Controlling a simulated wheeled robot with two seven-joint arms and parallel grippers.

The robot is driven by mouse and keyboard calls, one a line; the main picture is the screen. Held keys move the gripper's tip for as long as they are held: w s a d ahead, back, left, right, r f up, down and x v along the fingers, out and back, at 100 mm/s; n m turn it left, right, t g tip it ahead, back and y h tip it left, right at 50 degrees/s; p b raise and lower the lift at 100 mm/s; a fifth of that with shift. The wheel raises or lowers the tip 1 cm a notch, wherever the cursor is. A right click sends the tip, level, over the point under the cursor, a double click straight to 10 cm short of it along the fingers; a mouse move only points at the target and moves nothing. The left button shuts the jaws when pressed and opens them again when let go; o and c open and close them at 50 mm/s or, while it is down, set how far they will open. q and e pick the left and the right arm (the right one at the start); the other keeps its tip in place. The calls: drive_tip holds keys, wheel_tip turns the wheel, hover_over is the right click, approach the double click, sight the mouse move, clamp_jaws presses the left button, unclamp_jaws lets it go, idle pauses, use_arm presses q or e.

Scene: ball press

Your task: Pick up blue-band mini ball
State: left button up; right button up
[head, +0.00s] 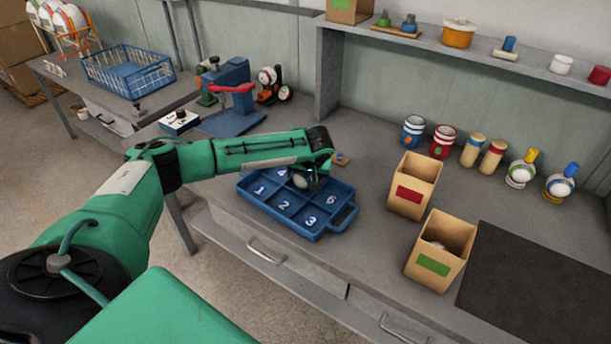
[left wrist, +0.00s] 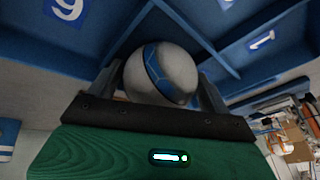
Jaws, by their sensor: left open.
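The blue-band mini ball (head: 300,181) is white-grey with a blue band. It sits in the blue numbered tray (head: 324,237), in the back-row compartment between 4 and 6. In the left wrist view the ball (left wrist: 158,74) shows large, with a thin dark line along its band. My left gripper (head: 309,178) reaches down into the tray over the ball. Its jaws are open, with one finger on each side of the ball. Whether they touch it cannot be told. The compartment's own number is hidden. My right gripper is not in view.
A box with a red label (head: 427,173) and one with a green label (head: 455,237) stand right of the tray. A blue press (head: 233,95) stands behind my arm. A dark mat (head: 540,290) lies at right.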

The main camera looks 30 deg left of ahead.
use_arm(q)
drive_tip(key=shift+c, duration=0.2)
drive_tip(key=c, duration=0.7)
drive_tip(key=shift+o, duration=0.2)
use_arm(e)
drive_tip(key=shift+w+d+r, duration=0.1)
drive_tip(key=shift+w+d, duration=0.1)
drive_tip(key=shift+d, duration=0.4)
use_arm(q)
drive_tip(key=shift+r, duration=0.1)
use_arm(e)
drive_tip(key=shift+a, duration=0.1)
use_arm(q)
drive_tip(key=shift+r, duration=0.4)
wheel_tip(320, 180, up, 7)
drive_tip(key=shift+f+b, duration=0.1)
drive_tip(key=shift+b, duration=0.25)
wheel_tip(320, 180, up, 12)
drive_tip(key=shift+b, duration=0.45)
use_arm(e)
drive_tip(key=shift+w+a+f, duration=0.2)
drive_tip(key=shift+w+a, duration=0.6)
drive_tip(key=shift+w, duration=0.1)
